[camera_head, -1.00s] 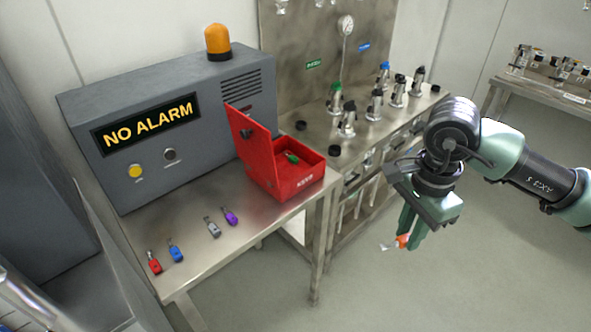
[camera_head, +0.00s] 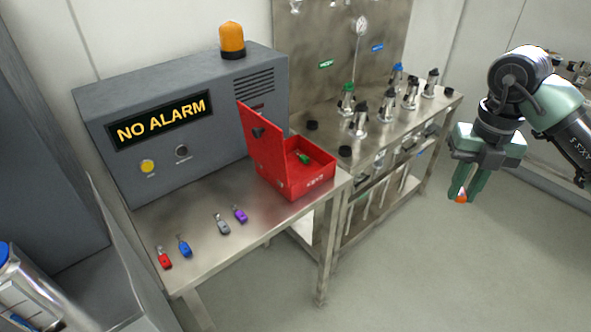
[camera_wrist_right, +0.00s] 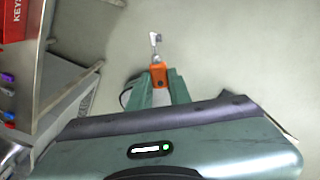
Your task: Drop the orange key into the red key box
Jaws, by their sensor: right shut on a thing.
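The orange key (camera_head: 461,197) is in my right gripper (camera_head: 464,190), which is shut on it over open floor, to the right of the steel table. In the right wrist view the orange key (camera_wrist_right: 160,75) shows between the fingertips (camera_wrist_right: 160,84), with its metal shaft pointing away from them. The red key box (camera_head: 312,187) stands on the table's right part, lid raised, with a green key (camera_head: 302,158) inside. A corner of the box, lettered KEYS, shows in the right wrist view (camera_wrist_right: 14,18). My left gripper is not in view.
Red (camera_head: 164,258), blue (camera_head: 184,246), grey (camera_head: 222,224) and purple (camera_head: 240,214) keys lie on the steel table (camera_head: 205,207). A grey alarm panel (camera_head: 200,150) reading NO ALARM stands behind them. A bench (camera_head: 325,146) with several valves is to the right of the box.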

